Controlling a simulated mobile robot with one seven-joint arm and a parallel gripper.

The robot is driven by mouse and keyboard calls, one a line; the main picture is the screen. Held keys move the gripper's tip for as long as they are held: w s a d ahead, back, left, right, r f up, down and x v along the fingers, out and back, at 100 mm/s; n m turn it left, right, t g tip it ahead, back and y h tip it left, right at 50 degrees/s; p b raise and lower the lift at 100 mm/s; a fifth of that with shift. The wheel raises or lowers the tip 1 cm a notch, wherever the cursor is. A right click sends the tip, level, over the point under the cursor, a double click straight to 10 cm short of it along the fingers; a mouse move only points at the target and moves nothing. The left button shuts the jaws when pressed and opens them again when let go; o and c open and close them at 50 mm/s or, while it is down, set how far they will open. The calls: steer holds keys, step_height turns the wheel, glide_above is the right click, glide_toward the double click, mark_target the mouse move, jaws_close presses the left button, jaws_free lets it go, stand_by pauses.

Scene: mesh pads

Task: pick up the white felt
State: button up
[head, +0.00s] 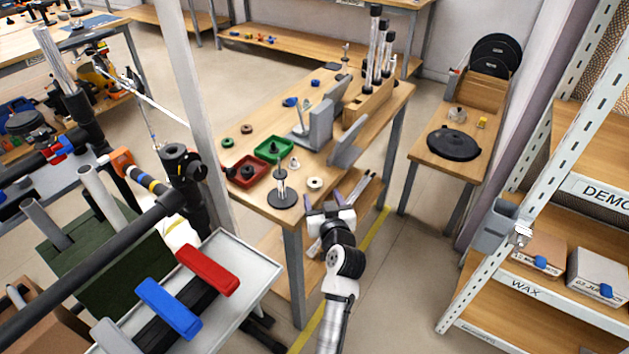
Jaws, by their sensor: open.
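A small pale ring-shaped pad (315,183), which looks like the white felt, lies flat near the front end of the wooden workbench (262,207). It has a darker centre. My gripper (322,200) is at the right front of the bench, just below and right of the pad in the head view. Its two fingers are apart, with no object visible between them. The gripper appears apart from the pad. Its height above the bench is hard to tell.
A black-based stand with an upright rod (282,197) is left of the pad. A green tray (285,144) and a red tray (262,179) are behind it. Grey angled plates (346,152) stand at the right. A shelf rack (560,215) is far right.

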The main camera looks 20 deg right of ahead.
mark_target(315, 184)
steer(key=w+p, duration=0.1)
steer(key=w, duration=0.1)
steer(key=w+p, duration=0.1)
steer(key=w, duration=0.2)
steer(key=shift+r+p, duration=0.2)
steer(key=shift+p, duration=0.15)
steer(key=shift+w+f, duration=0.15)
steer(key=shift+w, duration=0.2)
steer(key=c, duration=1)
